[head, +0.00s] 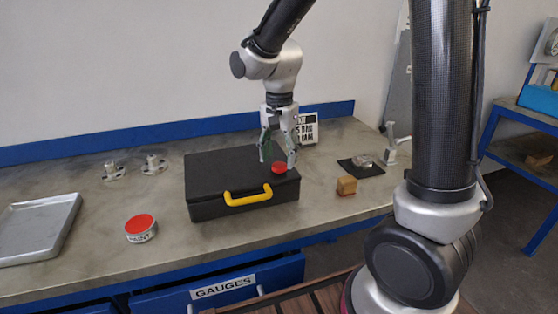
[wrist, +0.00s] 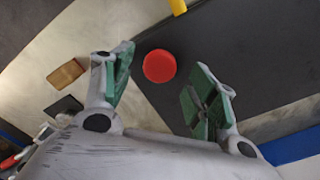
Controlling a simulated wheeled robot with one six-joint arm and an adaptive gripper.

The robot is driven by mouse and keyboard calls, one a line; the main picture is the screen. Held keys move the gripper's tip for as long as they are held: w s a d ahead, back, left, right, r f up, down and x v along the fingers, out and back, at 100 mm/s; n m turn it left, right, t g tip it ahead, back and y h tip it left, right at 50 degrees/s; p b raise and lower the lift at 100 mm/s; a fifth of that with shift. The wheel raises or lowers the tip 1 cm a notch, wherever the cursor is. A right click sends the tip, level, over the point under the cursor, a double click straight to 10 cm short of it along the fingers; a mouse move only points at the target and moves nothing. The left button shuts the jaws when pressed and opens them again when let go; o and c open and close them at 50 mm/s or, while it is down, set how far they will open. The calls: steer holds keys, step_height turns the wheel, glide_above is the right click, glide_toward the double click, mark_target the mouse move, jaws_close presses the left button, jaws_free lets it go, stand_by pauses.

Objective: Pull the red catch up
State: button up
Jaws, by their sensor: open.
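The red catch (head: 279,167) is a small round red piece on the lid of a black case (head: 222,171), near the lid's right side. It shows as a red disc in the wrist view (wrist: 159,66), between and just beyond my fingertips. My gripper (head: 278,162) points down over the right part of the case, its fingers spread on either side of the catch. In the wrist view my gripper (wrist: 165,80) has its green finger pads well apart, with nothing between them touching. The case has a yellow handle (head: 248,198) on its front.
A paint tin with a red lid (head: 140,228) and a grey tray (head: 38,228) stand at the left. Two flanged metal parts (head: 154,164) lie behind. A wooden block (head: 347,185) and a dark mat (head: 361,168) lie right of the case. A sign (head: 307,128) stands behind the gripper.

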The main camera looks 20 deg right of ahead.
mark_target(279, 165)
steer(key=shift+f, duration=1.05)
jaws_close()
steer(key=shift+r, duration=0.85)
jaws_free()
step_height(279, 165, up, 12)
